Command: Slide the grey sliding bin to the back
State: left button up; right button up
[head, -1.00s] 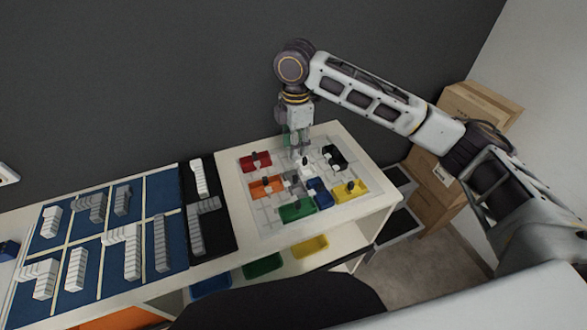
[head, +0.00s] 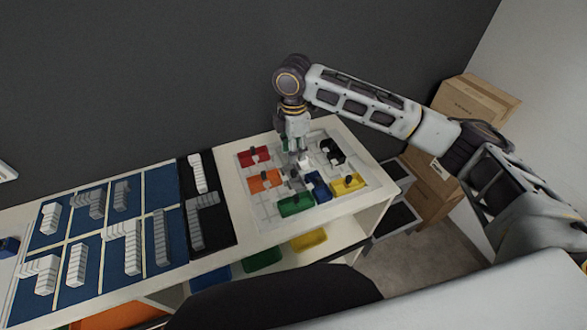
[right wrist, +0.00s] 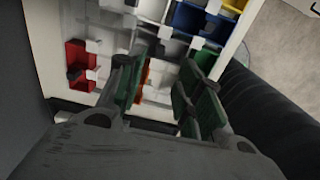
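The grey sliding bin (head: 296,184) appears in the head view as a small grey block between the orange bin (head: 265,180) and the blue bin (head: 318,189) in the pale puzzle tray (head: 245,211). My right gripper (head: 301,157) is above the middle of the tray, behind the grey bin. In the right wrist view, its green-padded fingers (right wrist: 170,95) are spread apart, with part of the orange bin visible between them. I see nothing held. The grey bin is hard to separate from the pale tray in that view. My left gripper is not in view.
The red bin (head: 254,156), black bin (head: 331,151), yellow bin (head: 347,184) and green bin (head: 296,205) surround the middle of the tray. Blue panels with block shapes (head: 123,243) lie left. Cartons (head: 470,105) stand right, and a dark wall rises behind.

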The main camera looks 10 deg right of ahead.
aim_at(293, 171)
jog(key=shift+f+p, duration=0.3)
jog(key=shift+f, duration=4.3)
jog(key=shift+c, duration=0.3)
grip_shut()
